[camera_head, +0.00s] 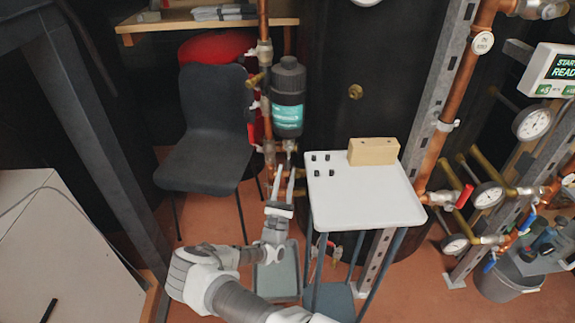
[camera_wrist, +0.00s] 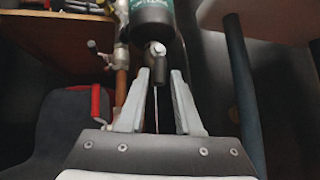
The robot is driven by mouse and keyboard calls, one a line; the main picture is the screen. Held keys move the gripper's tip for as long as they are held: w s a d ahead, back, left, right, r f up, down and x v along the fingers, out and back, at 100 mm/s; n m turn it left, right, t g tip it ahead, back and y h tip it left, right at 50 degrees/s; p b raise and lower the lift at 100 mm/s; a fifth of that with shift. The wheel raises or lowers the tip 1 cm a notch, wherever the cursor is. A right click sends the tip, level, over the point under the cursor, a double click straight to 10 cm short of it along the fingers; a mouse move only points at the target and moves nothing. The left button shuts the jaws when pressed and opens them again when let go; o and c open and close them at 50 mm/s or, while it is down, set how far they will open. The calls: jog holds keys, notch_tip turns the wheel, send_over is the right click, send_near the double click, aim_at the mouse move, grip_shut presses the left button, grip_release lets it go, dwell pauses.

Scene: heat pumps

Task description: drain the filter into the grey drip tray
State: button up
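The filter (camera_head: 288,85) is a dark canister with a teal label, mounted upright on the copper pipe. Its lower end shows at the top of the wrist view (camera_wrist: 152,14), with a small metal drain fitting (camera_wrist: 157,50) below it. My gripper (camera_head: 285,172) is just under the filter, pointing up. In the wrist view my gripper (camera_wrist: 160,78) has its fingers apart, below or around the fitting; contact cannot be told. A thin pale line runs down between the fingers; I cannot tell if it is water. The grey drip tray (camera_head: 278,280) is on the floor below, partly hidden by my arm.
A white-topped stand (camera_head: 365,200) with a wooden block (camera_head: 373,151) and small black pieces is close right of my gripper. A dark chair (camera_head: 205,145) is at the left. A red-handled valve (camera_wrist: 98,105) is left of the fingers. Pipes and gauges fill the right side.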

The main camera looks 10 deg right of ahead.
jog(key=p+v, duration=0.1)
jog(key=v, duration=1.3)
jog(key=shift+f, duration=0.15)
jog(key=shift+s+a, duration=0.1)
jog(key=shift+a, duration=0.05)
